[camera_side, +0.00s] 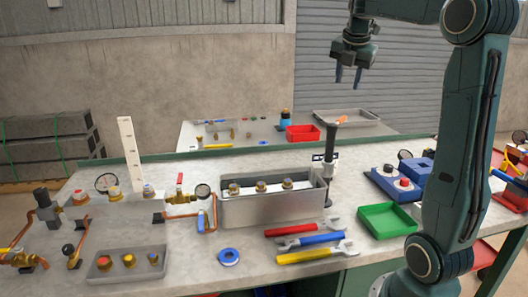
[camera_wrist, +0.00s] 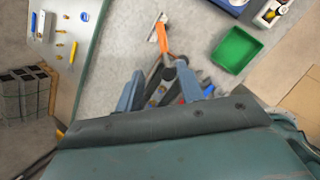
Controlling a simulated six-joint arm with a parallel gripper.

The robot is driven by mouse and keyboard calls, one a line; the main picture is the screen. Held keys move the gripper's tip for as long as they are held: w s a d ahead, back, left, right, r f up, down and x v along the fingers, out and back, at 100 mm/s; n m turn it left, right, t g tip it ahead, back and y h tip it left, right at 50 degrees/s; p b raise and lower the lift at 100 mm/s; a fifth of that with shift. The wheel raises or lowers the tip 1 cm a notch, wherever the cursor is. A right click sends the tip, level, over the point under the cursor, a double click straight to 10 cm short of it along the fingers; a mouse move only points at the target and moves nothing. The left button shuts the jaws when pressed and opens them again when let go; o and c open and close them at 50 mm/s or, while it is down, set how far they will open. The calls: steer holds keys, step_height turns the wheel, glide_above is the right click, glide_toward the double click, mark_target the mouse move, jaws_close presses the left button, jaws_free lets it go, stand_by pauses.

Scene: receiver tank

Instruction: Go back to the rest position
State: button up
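My gripper (camera_side: 348,78) hangs high in the air above the bench in the side view, fingers pointing down. Its two blue-grey fingers stand apart with nothing seen between them. In the wrist view my gripper (camera_wrist: 158,88) also shows spread fingers.
A green tray (camera_side: 387,220) and red, blue and yellow wrenches (camera_side: 310,240) lie on the bench front. Copper pipes, valves and a fittings tray (camera_side: 128,262) are at left. A second table (camera_side: 235,140) with a red bin stands behind. The air around my gripper is clear.

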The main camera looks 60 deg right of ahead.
steer(key=a+f+m+t, duration=0.1)
steer(key=a+m, duration=0.3)
steer(key=a, duration=0.7)
steer(key=s+a+f+m+y, duration=0.1)
steer(key=s+a+f+m, duration=0.2)
steer(key=a, duration=0.4)
steer(key=s+a+f+m+t+y, duration=0.1)
steer(key=s+a+f+m+y, duration=0.1)
steer(key=s+a+f+m, duration=0.2)
steer(key=s+a+f+m+t+y, duration=0.1)
steer(key=s+a+f+m, duration=0.3)
steer(key=a, duration=0.7)
steer(key=shift+s+f+m, duration=0.25)
steer(key=shift+f+m, duration=0.25)
steer(key=shift+m, duration=0.7)
